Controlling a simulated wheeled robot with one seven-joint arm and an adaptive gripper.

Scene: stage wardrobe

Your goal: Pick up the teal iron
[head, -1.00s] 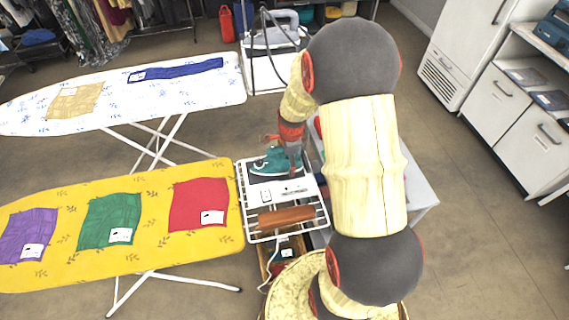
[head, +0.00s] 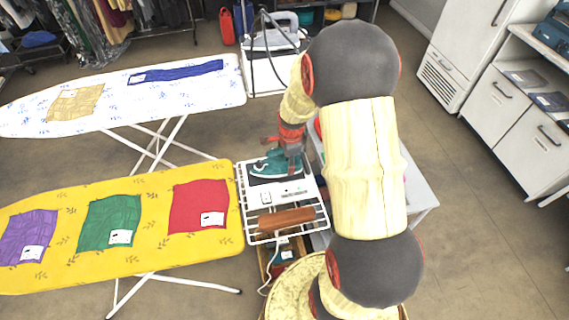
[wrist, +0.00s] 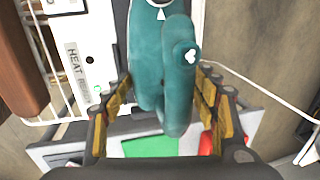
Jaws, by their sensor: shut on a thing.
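The teal iron (head: 272,165) is at the far end of the white wire rack of the yellow ironing board, below my wrist. In the wrist view its rounded teal handle (wrist: 160,75) runs between my finger pads and has a white mark near its end. My gripper (wrist: 162,92) is shut on the iron, with one finger on each side of the handle. In the head view my gripper (head: 291,150) is at the iron's right end, partly hidden by my wrist. I cannot tell whether the iron is clear of the rack.
The wire rack (head: 243,205) also bears a white panel and a brown roller (head: 286,218). The yellow board (head: 150,225) with folded cloths is at left. A grey-white iron (head: 275,36) stands on the far board's rack. A pale low table (head: 420,195) is right of my arm.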

